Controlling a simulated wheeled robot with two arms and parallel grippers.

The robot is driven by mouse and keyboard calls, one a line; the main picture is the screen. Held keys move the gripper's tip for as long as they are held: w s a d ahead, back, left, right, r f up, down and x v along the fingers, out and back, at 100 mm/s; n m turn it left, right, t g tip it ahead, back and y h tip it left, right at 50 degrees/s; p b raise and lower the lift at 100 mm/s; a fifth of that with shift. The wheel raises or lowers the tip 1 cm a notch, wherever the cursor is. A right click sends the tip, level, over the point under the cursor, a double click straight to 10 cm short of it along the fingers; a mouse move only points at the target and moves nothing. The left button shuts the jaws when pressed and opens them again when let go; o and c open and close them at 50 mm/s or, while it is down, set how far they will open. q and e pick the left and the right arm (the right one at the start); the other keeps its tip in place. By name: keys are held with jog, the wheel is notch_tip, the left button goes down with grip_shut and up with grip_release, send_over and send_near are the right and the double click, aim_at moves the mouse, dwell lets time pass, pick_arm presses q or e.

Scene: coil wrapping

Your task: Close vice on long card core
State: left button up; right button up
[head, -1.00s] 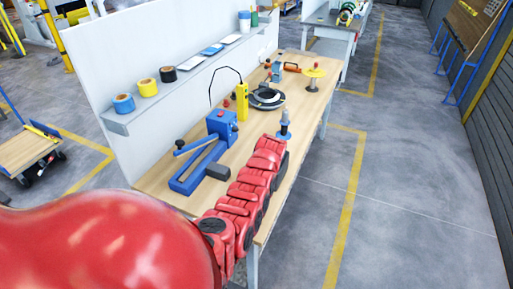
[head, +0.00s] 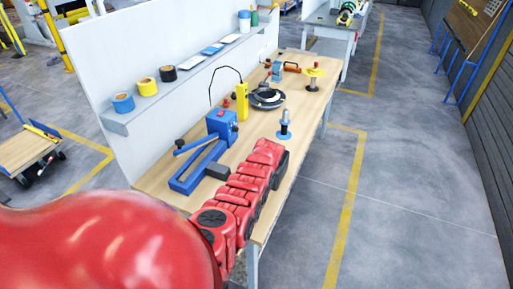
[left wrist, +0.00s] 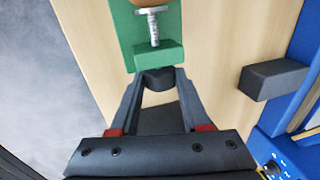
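A green vice (left wrist: 157,58) with a metal screw (left wrist: 153,28) shows at the top of the left wrist view. A brown rounded piece (left wrist: 155,3), which looks like the end of the card core, is cut off by the top edge. The fingers of my left gripper (left wrist: 160,84) stand on both sides of the dark knob (left wrist: 157,78) at the near end of the vice and appear closed on it. In the head view my red left arm runs along the table's front edge and hides the vice and the fingertips. My right gripper is not in view.
A blue device (head: 200,168) with a grey block (head: 217,171) lies beside the arm; the block also shows in the left wrist view (left wrist: 272,78). Behind are a small spindle (head: 285,122), a black coil (head: 267,98) and a yellow post (head: 242,100). A shelf holds tape rolls (head: 123,103).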

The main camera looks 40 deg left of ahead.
pick_arm(q)
grip_shut()
jog(key=shift+a+h+b, duration=0.1)
jog(key=shift+h+b, duration=0.2)
jog(key=h+b, duration=0.1)
jog(key=b, duration=0.1)
jog(key=t+h+b, duration=0.1)
jog(key=h+b, duration=0.1)
jog(key=b, duration=0.1)
jog(key=shift+a+f, duration=0.2)
jog(key=shift+f, duration=0.05)
jog(key=shift+s+r+b, duration=0.1)
jog(key=shift+r+b, duration=0.15)
jog(key=shift+b, duration=0.15)
jog(key=o, duration=0.7)
grip_release()
jog(key=shift+r, duration=0.15)
